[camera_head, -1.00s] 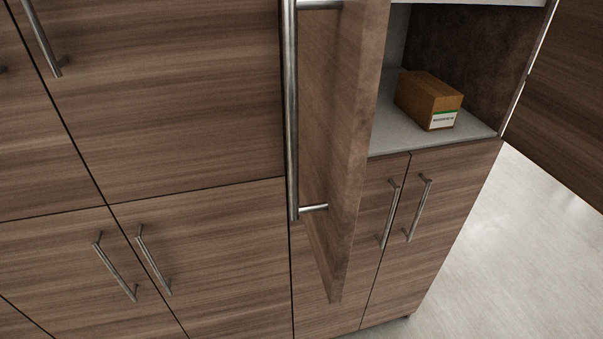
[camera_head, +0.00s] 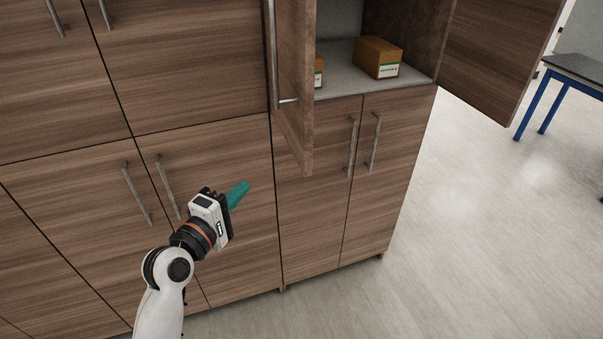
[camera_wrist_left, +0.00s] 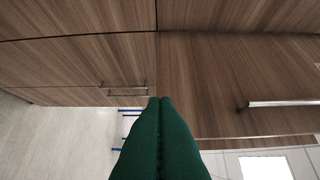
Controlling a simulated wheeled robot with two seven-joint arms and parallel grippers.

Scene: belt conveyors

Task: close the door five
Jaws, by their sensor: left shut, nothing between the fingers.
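In the head view an upper cabinet compartment stands open. Its left door (camera_head: 294,90) is swung out and seen nearly edge-on, with a long vertical bar handle (camera_head: 273,50). Its right door (camera_head: 497,50) is swung wide open to the right. I cannot tell which of them is door five. My left gripper (camera_head: 238,195) has teal fingers, shut and empty, in front of the lower cabinet doors, below and left of the open left door. In the left wrist view the shut fingers (camera_wrist_left: 160,110) point toward wood panels and a bar handle (camera_wrist_left: 283,103). My right gripper is not in view.
A cardboard box (camera_head: 378,57) sits on the compartment shelf (camera_head: 345,84), with a second box (camera_head: 318,72) partly hidden by the left door. Closed lower doors (camera_head: 315,210) have bar handles sticking out. Floor (camera_head: 470,230) at the right is clear. A blue-legged table (camera_head: 575,75) stands far right.

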